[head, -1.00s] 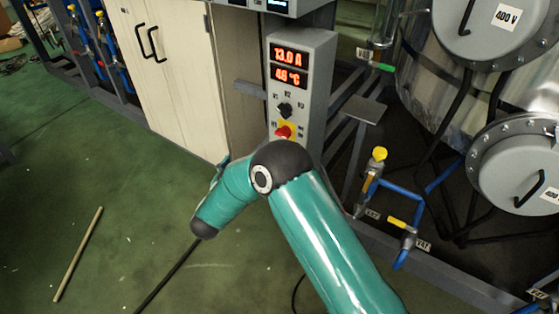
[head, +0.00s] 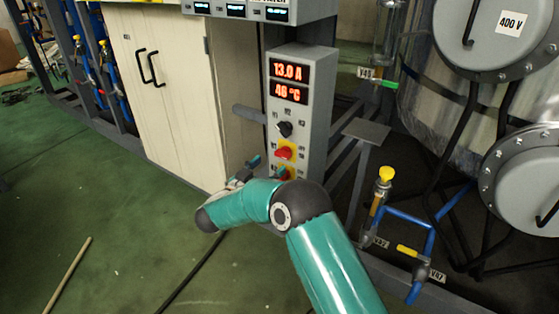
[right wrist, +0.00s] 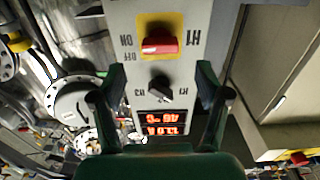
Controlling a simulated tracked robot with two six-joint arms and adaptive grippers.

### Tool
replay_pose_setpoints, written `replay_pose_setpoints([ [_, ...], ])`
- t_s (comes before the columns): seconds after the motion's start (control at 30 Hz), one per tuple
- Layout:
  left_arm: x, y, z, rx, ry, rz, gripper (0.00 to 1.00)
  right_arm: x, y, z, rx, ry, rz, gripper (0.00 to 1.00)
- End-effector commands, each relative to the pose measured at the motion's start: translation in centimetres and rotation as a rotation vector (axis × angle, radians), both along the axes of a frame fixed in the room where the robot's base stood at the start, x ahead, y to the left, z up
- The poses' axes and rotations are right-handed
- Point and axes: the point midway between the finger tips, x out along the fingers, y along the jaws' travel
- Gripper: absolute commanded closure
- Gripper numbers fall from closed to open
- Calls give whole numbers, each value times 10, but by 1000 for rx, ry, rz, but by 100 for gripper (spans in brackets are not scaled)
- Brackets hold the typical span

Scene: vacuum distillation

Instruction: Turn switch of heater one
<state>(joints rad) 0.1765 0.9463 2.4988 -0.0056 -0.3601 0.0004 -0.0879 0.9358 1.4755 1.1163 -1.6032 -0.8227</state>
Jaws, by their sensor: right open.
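A grey control box (head: 318,110) stands left of the tanks in the head view. On its front are red displays (head: 289,82), a black knob (head: 285,129) and a red switch (head: 285,152) on a yellow plate. The right wrist view shows this panel upside down. There the red switch (right wrist: 160,46) has the label H1 beside it and ON and OFF marks, and lies crosswise. My right gripper (head: 268,167) is open and empty in front of the lower panel, partly covering a second yellow plate. In the right wrist view its fingers (right wrist: 160,85) frame the black knob.
A beige cabinet (head: 165,90) stands left of the box. A small grey shelf (head: 367,131) and blue pipes (head: 405,216) with a yellow-topped valve (head: 386,175) are to the right. The green floor at left is open, with a stick (head: 67,276) on it.

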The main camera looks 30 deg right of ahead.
Motion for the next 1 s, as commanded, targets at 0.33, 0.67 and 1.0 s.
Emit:
replay_pose_setpoints([
  [0.33,0,0,-13,0,0,0,60,20,-50,-1,0,-1,-1,25],
  [0.67,0,0,-13,0,0,0,60,23,-58,0,0,0,0,25],
  [1.0,0,0,-13,0,0,0,60,23,-58,0,0,0,-1,67],
])
